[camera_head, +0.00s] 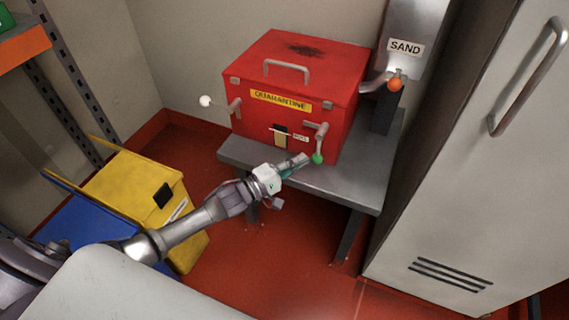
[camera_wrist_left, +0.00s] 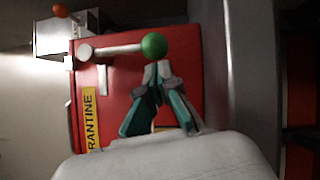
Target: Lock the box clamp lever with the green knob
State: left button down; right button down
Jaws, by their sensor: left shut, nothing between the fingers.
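The red quarantine box (camera_head: 340,107) stands on a grey bench, with its lid down. Its clamp lever (camera_head: 321,143) on the front right hangs downward and ends in a green knob (camera_head: 317,159). In the left wrist view the lever (camera_wrist_left: 117,49) runs across the picture to the green knob (camera_wrist_left: 154,45). My left gripper (camera_head: 303,160) is shut and empty, its tips just left of the knob. In the left wrist view its fingertips (camera_wrist_left: 157,72) are right below the knob; I cannot tell whether they touch it. My right gripper is not in view.
A second lever with a white knob (camera_head: 205,101) sticks out at the box's left. A sand dispenser with an orange knob (camera_head: 395,84) stands behind right. A grey cabinet (camera_head: 460,170) is at right; a yellow bin (camera_head: 130,190) is at left. The grey bench (camera_head: 345,185) is bare in front.

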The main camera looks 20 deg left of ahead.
pick_arm(q)
jog(key=shift+d, duration=0.25)
jog(key=shift+r, duration=0.1)
